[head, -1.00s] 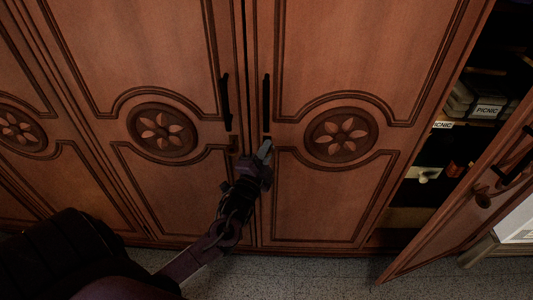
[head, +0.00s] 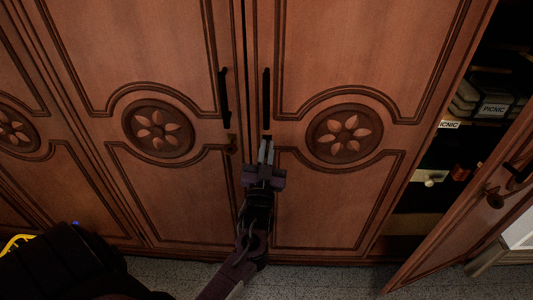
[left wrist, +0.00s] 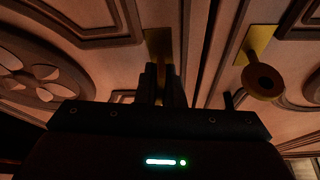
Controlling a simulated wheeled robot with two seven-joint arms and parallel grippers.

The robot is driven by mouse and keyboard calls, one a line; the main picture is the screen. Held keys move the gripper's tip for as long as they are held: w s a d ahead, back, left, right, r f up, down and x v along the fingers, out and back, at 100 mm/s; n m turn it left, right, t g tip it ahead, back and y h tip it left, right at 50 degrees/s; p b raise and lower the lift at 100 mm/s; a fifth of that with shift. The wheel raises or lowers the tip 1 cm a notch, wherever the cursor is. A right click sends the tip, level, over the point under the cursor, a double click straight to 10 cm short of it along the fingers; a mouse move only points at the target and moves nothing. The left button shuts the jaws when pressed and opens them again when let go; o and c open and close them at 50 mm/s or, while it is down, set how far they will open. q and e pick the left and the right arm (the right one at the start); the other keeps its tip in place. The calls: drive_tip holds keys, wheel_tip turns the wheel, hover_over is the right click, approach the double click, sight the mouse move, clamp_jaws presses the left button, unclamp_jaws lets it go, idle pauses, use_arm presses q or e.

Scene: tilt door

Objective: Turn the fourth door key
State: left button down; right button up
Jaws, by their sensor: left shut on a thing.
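The wooden cabinet has a left middle door (head: 165,195) and a right middle door (head: 330,205), meeting at a vertical gap. My left gripper (head: 265,150) is at the right middle door's lock, just below its black handle (head: 266,95), and hides the key there. In the left wrist view its fingers (left wrist: 165,85) are shut around that key, in front of a brass plate (left wrist: 158,42). The left middle door's key (head: 231,145) is free; it also shows in the left wrist view as a round-headed key (left wrist: 262,82). My right gripper is out of view.
The far right door (head: 465,210) stands open, with a key in its lock. Behind it are shelves with boxes labelled PICNIC (head: 494,110). A speckled floor (head: 330,280) runs along the cabinet's foot.

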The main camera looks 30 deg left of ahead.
use_arm(q)
drive_tip(key=shift+n+g+y+b, duration=0.4)
drive_tip(key=shift+n+y, duration=0.3)
drive_tip(key=shift+n, duration=0.8)
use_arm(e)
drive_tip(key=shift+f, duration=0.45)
use_arm(q)
drive_tip(key=c, duration=1.6)
unclamp_jaws()
drive_tip(key=shift+o, duration=0.2)
